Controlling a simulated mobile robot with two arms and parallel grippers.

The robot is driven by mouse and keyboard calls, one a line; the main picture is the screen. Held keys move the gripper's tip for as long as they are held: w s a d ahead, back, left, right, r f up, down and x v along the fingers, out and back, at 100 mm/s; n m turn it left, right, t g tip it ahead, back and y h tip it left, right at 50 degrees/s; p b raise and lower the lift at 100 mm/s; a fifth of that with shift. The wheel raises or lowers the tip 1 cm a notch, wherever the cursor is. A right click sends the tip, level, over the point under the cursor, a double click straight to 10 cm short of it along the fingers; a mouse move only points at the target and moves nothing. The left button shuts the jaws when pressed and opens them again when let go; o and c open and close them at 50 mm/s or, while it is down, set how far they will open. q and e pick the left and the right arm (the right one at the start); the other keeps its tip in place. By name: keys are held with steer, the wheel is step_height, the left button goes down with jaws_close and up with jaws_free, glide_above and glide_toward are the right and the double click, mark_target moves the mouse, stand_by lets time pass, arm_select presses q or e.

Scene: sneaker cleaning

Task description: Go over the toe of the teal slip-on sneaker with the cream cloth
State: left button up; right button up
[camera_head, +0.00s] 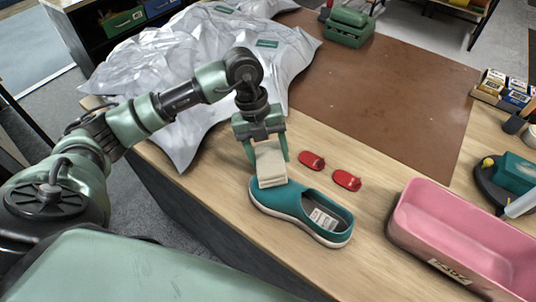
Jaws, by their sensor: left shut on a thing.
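The teal slip-on sneaker (313,234) lies upright on the wooden bench, its toe toward the left and its opening toward the right. A white label with print shows inside it. My left gripper (268,160) points down above the toe and is shut on the cream cloth (271,165), a folded pad. The lower end of the cloth meets the toe area of the sneaker and hides part of it. I cannot tell how hard it presses. My right gripper does not show.
Two small red items (346,180) lie behind the sneaker. A pink bin (408,232) stands to the right. Crumpled silver sheeting (190,60) covers the back left. A brown mat (395,95) lies behind, mostly clear, with a green object (348,28) at its far edge.

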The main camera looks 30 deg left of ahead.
arm_select(q)
steer(key=shift+p+v, duration=1.9)
steer(key=shift+v, duration=1.1)
steer(key=shift+p+v, duration=1)
steer(key=shift+v, duration=0.55)
